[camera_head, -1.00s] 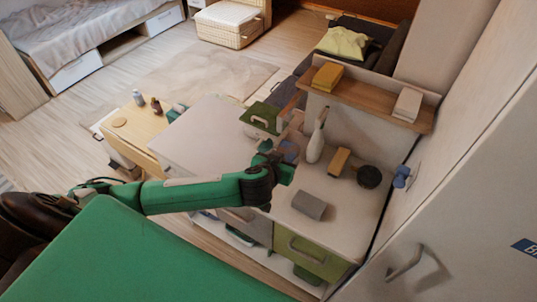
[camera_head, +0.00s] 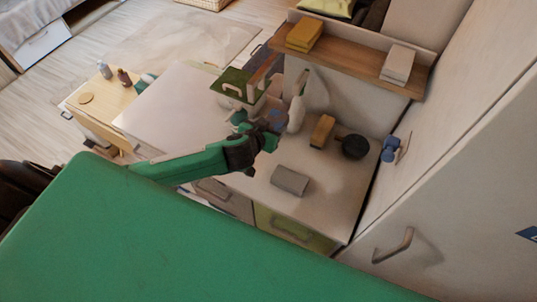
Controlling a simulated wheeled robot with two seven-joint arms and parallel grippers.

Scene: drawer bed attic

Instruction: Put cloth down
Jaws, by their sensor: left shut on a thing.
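My left gripper (camera_head: 268,132) reaches in from the left over the white countertop (camera_head: 325,190). It is shut on a small blue cloth (camera_head: 278,123), which shows just beyond the fingers. The fingertips are partly hidden, and I cannot tell whether the cloth touches the counter. A white bottle-like object (camera_head: 296,114) stands just right of the cloth. My right gripper is not in view.
A yellow-brown block (camera_head: 322,130), a dark round object (camera_head: 355,147) and a grey block (camera_head: 290,180) are on the counter. A wooden shelf (camera_head: 355,67) rises behind. The front right counter is clear.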

